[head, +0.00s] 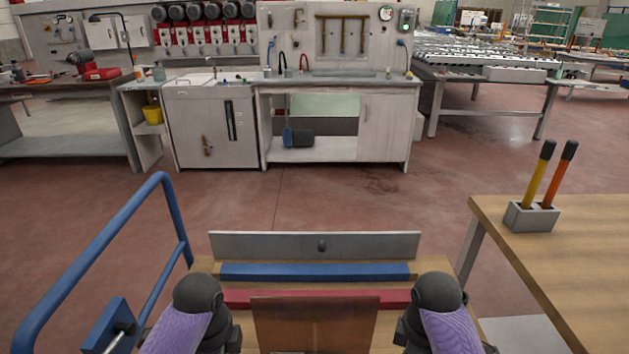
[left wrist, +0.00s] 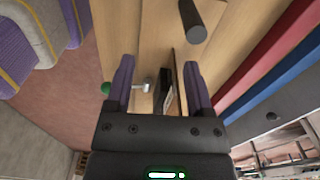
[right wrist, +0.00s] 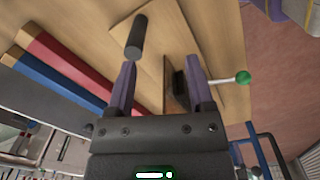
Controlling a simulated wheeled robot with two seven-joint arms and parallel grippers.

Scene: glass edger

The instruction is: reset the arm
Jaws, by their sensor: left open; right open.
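My two arms come in at the bottom of the head view, one on each side of a brown panel (head: 315,325); their fingers do not show there. A dark cylindrical handle stands out from the wood in the left wrist view (left wrist: 193,20) and the right wrist view (right wrist: 136,36).
A red strip (head: 235,298), a blue strip (head: 315,271) and a grey metal plate (head: 270,244) lie beyond the panel. A blue rail (head: 100,245) stands at left. A wooden table (head: 580,255) at right carries a grey holder (head: 530,217) with two handled tools. Open floor lies ahead.

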